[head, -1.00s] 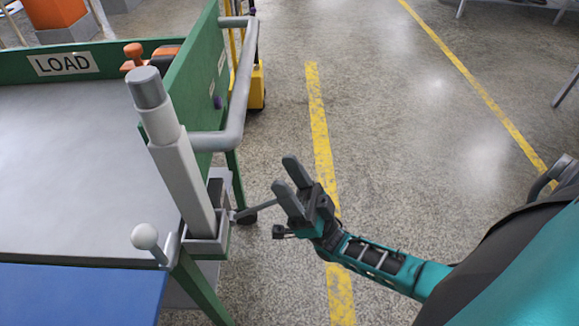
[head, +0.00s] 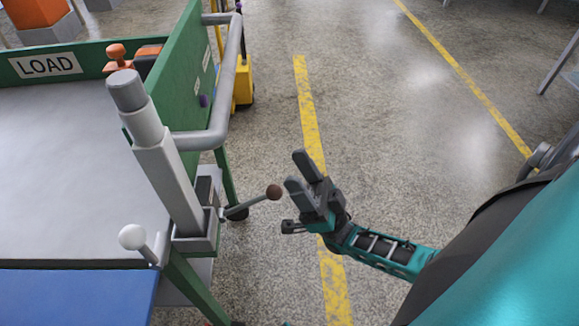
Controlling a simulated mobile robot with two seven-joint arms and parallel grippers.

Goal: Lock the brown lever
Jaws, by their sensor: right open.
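The brown lever is a grey rod with a round brown knob (head: 273,192). It sticks out to the right from the base of the grey post at the cart's corner, tilted slightly up. My right gripper (head: 298,170) is open and empty, just right of the knob, with a small gap between them in the picture. Its fingers point up and to the left. My left gripper is not in view.
A white-knobbed lever (head: 132,237) stands left of the grey post (head: 165,165). The green cart (head: 190,75) has a grey handrail (head: 225,95) above the brown lever. A blue panel (head: 70,297) lies in front.

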